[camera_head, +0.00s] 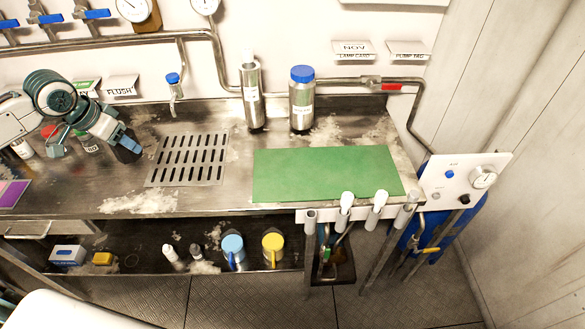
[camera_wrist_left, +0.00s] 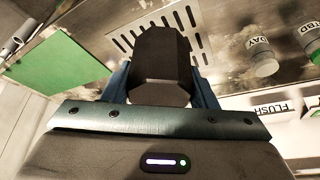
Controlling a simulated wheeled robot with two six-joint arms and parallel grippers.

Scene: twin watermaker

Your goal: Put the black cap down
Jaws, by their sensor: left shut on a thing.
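My left gripper (camera_head: 129,146) is over the left part of the steel bench, just left of the slotted drain grate (camera_head: 188,160). It is shut on the black cap (camera_head: 124,155), which shows dark at the blue fingertips. In the left wrist view the black cap (camera_wrist_left: 162,62) is a dark faceted block between the blue fingers (camera_wrist_left: 160,85), with the grate behind it. I cannot tell whether the cap touches the bench. My right gripper is not in view.
A green mat (camera_head: 325,174) lies on the bench's right half. A steel bottle (camera_head: 251,95) and a blue-capped bottle (camera_head: 302,100) stand behind it. Small bottles (camera_head: 88,143) stand near my left arm. A tap (camera_head: 175,90) hangs behind the grate.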

